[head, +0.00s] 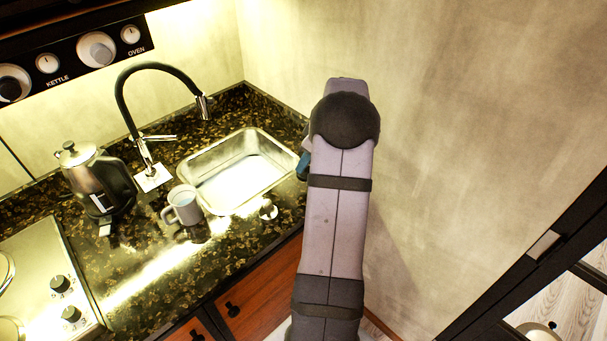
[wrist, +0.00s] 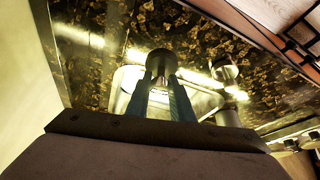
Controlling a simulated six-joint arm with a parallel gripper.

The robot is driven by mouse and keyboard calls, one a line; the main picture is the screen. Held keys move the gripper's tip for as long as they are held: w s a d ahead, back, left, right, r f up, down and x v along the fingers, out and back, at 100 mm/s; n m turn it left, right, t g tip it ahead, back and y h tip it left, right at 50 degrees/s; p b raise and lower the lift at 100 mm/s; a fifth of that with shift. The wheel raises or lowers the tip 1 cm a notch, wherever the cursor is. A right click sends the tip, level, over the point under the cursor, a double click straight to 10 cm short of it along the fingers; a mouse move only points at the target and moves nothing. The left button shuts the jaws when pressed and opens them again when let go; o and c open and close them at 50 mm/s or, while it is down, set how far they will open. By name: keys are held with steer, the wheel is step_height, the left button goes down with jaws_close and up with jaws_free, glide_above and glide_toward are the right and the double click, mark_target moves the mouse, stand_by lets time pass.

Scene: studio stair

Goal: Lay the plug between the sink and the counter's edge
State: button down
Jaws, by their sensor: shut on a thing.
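My gripper (wrist: 161,88) has its two blue fingers shut on a dark, round-ended piece, which I take to be the plug (wrist: 161,62). In the head view my arm hides most of the gripper (head: 304,165), with only a bit of blue showing at the sink's right end; the held piece is hidden there. The steel sink (head: 188,165) is set in the dark speckled counter (head: 225,245). In the wrist view the sink (wrist: 120,92) shows behind the fingers, and the held piece appears above it in the picture. Its height over the counter is unclear.
A white mug (head: 183,205), a kettle (head: 98,180) and a black tap (head: 145,155) are left of the sink. A wall (head: 450,130) rises at right.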

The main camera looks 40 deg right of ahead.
steer(key=shift+f+p, duration=0.75)
steer(key=shift+f, duration=1.85)
steer(key=shift+f, duration=0.15)
steer(key=c, duration=1.6)
jaws_free()
steer(key=shift+o, duration=0.2)
steer(key=shift+r, duration=0.2)
steer(key=b+v, duration=0.3)
steer(key=v, duration=0.9)
